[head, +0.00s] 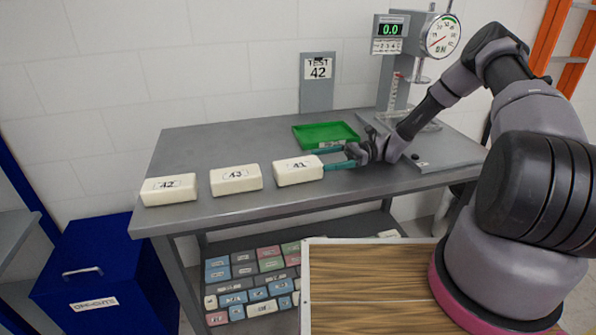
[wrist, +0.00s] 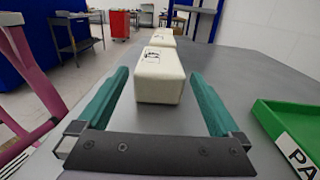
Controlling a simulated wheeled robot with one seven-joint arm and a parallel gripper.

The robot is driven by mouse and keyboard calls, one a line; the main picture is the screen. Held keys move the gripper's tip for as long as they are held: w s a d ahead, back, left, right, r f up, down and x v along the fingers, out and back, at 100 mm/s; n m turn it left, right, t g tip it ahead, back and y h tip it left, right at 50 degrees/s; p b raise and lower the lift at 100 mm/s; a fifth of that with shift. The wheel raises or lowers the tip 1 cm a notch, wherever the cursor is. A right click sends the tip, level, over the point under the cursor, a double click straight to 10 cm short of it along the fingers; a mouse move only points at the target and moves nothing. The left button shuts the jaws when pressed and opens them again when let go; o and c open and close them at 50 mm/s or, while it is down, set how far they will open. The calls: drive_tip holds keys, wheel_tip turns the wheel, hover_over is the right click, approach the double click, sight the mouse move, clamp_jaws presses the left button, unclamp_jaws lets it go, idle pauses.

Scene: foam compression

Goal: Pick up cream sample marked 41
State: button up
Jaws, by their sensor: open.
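The cream sample marked 41 (head: 298,171) is a block lying on the grey table, the rightmost of three in the head view. My gripper (head: 333,157) is open at its right end, fingers pointing left. In the wrist view the block (wrist: 160,78) stands between and just ahead of the two teal fingertips of my gripper (wrist: 158,88), with a visible gap on each side. The cream samples marked 43 (head: 236,179) and 42 (head: 169,189) lie further left in a row.
A green tray (head: 354,141) lies behind my gripper, on its right side in the wrist view. A test stand with a dial gauge (head: 442,37) stands at the back right. A sign (head: 318,70) reads TEST 42. A lower shelf holds several coloured blocks. A blue bin (head: 88,285) stands at left.

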sight(303, 162)
drive_tip(key=x, duration=0.7)
drive_tip(key=shift+a, duration=0.2)
drive_tip(key=c, duration=1)
